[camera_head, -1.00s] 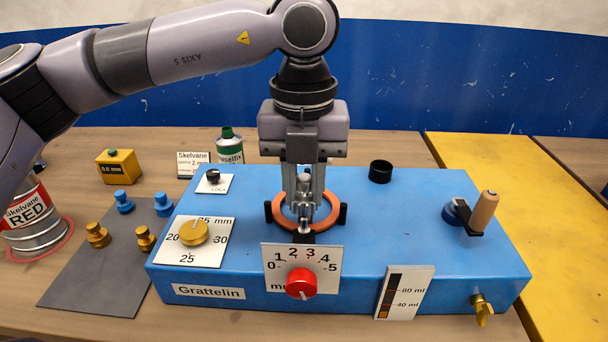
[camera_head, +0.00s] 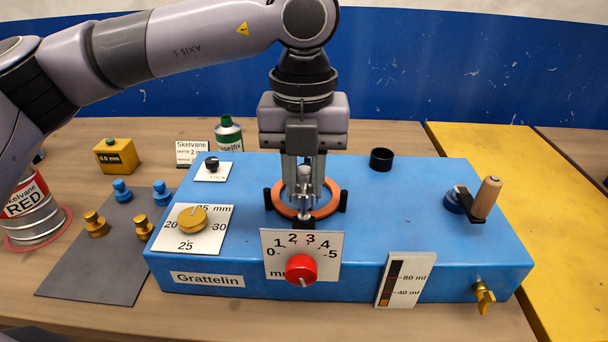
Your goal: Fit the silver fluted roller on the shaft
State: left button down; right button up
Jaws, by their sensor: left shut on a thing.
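My left gripper (camera_head: 304,200) points straight down over the middle of the blue machine (camera_head: 400,225). It is shut on the silver fluted roller (camera_head: 305,184), which shows between its fingers. The roller is inside or just above the orange ring (camera_head: 332,203) on the machine's top. The shaft is hidden behind the fingers and roller, so I cannot tell whether the roller is on it. My right gripper is not in view.
A red knob (camera_head: 301,269), a yellow knob (camera_head: 192,220), a black cup (camera_head: 381,159) and a crank (camera_head: 483,200) are on the machine. Blue and brass rollers stand on a grey mat (camera_head: 95,265) at left. A yellow board (camera_head: 540,200) lies at right.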

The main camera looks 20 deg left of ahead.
aim_at(304, 195)
pick_arm(q)
jog(key=shift+f+b, duration=0.3)
jog(key=shift+b, duration=0.25)
dwell(1.0)
jog(key=shift+f, duration=0.1)
jog(key=shift+f+b, duration=0.4)
jog(key=shift+b, duration=0.15)
jog(key=shift+f+b, duration=0.25)
jog(key=shift+b, duration=0.1)
dwell(0.4)
jog(key=shift+f+b, duration=0.5)
jog(key=shift+b, duration=0.35)
dwell(1.2)
jog(key=c, duration=0.5)
grip_release()
jog(key=shift+c, duration=0.2)
